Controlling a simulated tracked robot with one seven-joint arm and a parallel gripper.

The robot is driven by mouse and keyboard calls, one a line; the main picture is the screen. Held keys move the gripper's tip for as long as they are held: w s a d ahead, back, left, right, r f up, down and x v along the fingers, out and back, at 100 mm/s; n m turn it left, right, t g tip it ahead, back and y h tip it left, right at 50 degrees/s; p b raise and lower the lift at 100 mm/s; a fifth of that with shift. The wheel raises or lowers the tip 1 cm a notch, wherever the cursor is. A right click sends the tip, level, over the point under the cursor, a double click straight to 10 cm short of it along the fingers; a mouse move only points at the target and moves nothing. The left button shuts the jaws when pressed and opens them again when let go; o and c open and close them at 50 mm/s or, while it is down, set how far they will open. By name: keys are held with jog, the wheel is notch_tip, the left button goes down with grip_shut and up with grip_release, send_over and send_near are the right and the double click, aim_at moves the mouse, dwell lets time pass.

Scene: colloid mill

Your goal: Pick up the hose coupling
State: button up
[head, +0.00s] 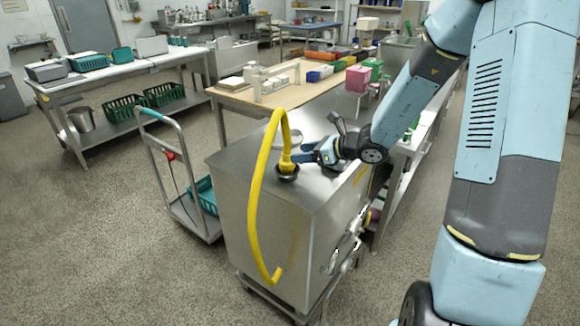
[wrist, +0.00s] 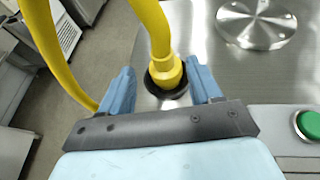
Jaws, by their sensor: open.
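The hose coupling (head: 286,162) is a yellow fitting at the end of a thick yellow hose (head: 262,165). It stands upright in a dark round port (head: 287,175) on top of the steel mill cabinet (head: 266,235). In the wrist view the coupling (wrist: 167,73) sits between the two blue fingers of my gripper (wrist: 162,88), with a gap on each side. My gripper (head: 302,160) is open beside the coupling, reaching in from the right. The lower part of the coupling is hidden inside the port.
The hose arches up and hangs down the cabinet's front. A round steel lid (wrist: 256,22) and a green button (wrist: 309,124) are near my gripper. A grey trolley (head: 187,190) stands left of the cabinet. A wooden-topped bench (head: 270,97) is behind it. Floor at lower left is clear.

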aim_at(287, 156)
jog(key=shift+f+x, duration=0.15)
jog(key=shift+x, duration=1.55)
jog(key=shift+f+x, duration=0.1)
jog(key=shift+x, duration=1.6)
jog(key=shift+d, duration=0.15)
jog(key=c, duration=1.1)
jog(key=shift+d, duration=0.1)
jog(key=shift+c, duration=0.2)
